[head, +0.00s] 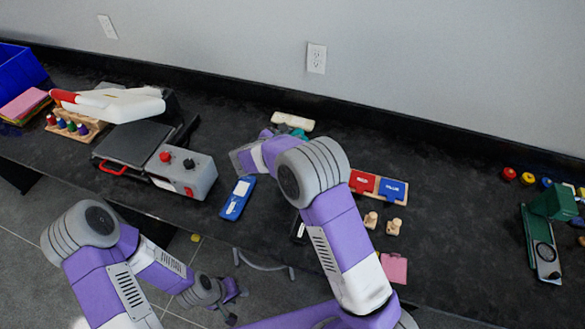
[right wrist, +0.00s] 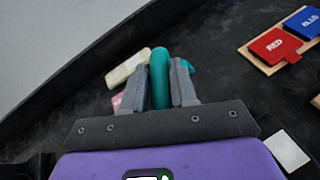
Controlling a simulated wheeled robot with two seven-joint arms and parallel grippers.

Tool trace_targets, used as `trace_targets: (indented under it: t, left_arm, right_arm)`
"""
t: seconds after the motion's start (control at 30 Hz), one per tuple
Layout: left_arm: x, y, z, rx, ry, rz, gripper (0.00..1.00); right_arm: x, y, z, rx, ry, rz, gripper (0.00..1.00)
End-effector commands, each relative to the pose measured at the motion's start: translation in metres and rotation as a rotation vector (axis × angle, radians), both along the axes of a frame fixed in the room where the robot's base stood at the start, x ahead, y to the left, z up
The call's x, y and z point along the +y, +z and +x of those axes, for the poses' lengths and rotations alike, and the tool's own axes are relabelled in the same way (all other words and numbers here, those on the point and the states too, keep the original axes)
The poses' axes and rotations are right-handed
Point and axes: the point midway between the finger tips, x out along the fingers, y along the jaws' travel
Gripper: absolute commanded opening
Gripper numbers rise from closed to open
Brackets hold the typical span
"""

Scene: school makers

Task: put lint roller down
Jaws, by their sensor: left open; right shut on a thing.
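The teal lint roller (right wrist: 160,75) is between the fingers of my right gripper (right wrist: 160,92), which is shut on it. In the head view a little teal (head: 299,133) shows beyond my right wrist, near the back of the dark counter (head: 440,200). A cream bar (head: 292,121) lies right beside it; I cannot tell whether the two are joined. My wrist hides most of the roller, and its contact with the counter is unclear. My left gripper (head: 236,301) is open and empty, low in front of the counter.
A grey machine (head: 185,172) and a blue device (head: 237,198) are left of my right arm. Red and blue cards on a wooden tray (head: 377,198), wooden pegs (head: 393,227) and a pink pad (head: 394,268) are right. A green tool (head: 541,240) stands far right, with clear counter before it.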

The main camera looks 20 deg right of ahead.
Motion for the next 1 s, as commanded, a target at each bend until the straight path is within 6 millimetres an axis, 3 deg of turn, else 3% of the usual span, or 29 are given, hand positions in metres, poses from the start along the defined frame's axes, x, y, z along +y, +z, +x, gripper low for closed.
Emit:
trace_targets:
  t: [0.2,0.5,0.67,0.9,1.0]
  left_arm:
    - [0.000,-0.007,0.000,-0.001,0.000,0.000,0.43]
    - [0.000,-0.015,0.000,-0.001,0.000,0.000,0.43]
    - [0.000,-0.017,0.000,-0.001,0.000,0.000,0.43]
    - [0.000,-0.022,0.000,-0.001,0.000,0.000,0.43]
    - [0.000,-0.022,0.000,-0.001,0.000,0.000,0.43]
  right_arm:
    - [-0.008,0.006,0.023,-0.003,-0.001,-0.004,0.00]
    - [-0.008,-0.045,0.024,-0.001,0.000,-0.005,0.00]
    - [-0.008,-0.055,0.024,-0.004,0.000,-0.005,0.00]
    - [-0.009,-0.087,0.024,-0.003,-0.001,-0.005,0.00]
    - [-0.008,-0.089,0.024,-0.006,0.000,-0.004,0.00]
